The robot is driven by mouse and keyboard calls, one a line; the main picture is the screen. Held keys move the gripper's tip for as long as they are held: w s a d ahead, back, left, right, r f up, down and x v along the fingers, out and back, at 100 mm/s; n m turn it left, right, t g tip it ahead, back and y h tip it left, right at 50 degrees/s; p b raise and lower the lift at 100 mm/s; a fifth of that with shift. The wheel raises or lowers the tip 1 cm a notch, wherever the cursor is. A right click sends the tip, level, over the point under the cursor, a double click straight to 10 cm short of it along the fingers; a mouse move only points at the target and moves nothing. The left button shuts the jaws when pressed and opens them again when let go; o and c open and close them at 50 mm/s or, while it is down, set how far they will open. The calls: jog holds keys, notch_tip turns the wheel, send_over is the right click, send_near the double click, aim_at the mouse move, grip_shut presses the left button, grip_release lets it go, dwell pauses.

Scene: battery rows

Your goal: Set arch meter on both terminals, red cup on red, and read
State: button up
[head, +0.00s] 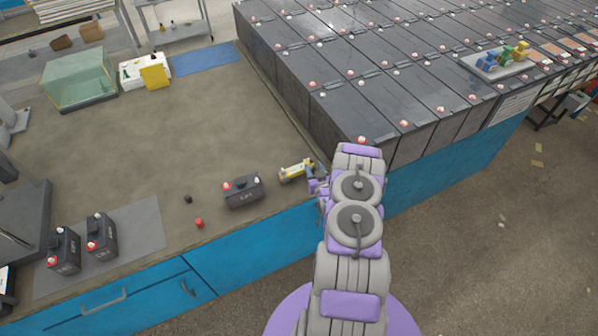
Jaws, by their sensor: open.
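A yellow and pale device (296,171), which looks like the arch meter, lies on the bench near its front right. Its cups are too small to make out. My gripper (317,180) is just right of it, open; the arm partly hides the jaws, and I cannot tell whether they touch it. A small black battery (244,193) stands left of the device, with a red terminal (227,186) at its left and a pale terminal (257,180) at its right. A loose red cap (199,223) and a loose black cap (188,199) lie left of the battery.
Two more black batteries stand on a grey mat (150,222) at the left. Rows of large dark batteries (350,100) fill the right. A clear greenish box (77,80) and a white bin (144,72) stand at the back. The middle of the bench (190,125) is clear.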

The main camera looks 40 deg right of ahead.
aim_at(312, 162)
jog(key=w, duration=0.3)
jog(key=shift+r, duration=0.1)
jog(key=shift+w+d+f, duration=0.15)
jog(key=shift+w+d, duration=0.05)
jog(key=shift+d, duration=0.4)
jog(key=shift+w+d+f, duration=0.15)
jog(key=shift+w+d, duration=0.05)
jog(key=shift+d, duration=0.35)
jog(key=shift+d+f, duration=0.1)
jog(key=shift+d, duration=0.15)
jog(key=shift+c, duration=0.6)
jog(key=shift+a+r, duration=0.3)
jog(key=shift+a, duration=0.65)
jog(key=c, duration=0.6)
grip_shut()
jog(key=shift+d+f, duration=0.25)
jog(key=shift+d, duration=0.5)
jog(key=shift+a+r, duration=0.1)
jog(key=shift+a, duration=0.45)
jog(key=shift+d, duration=0.3)
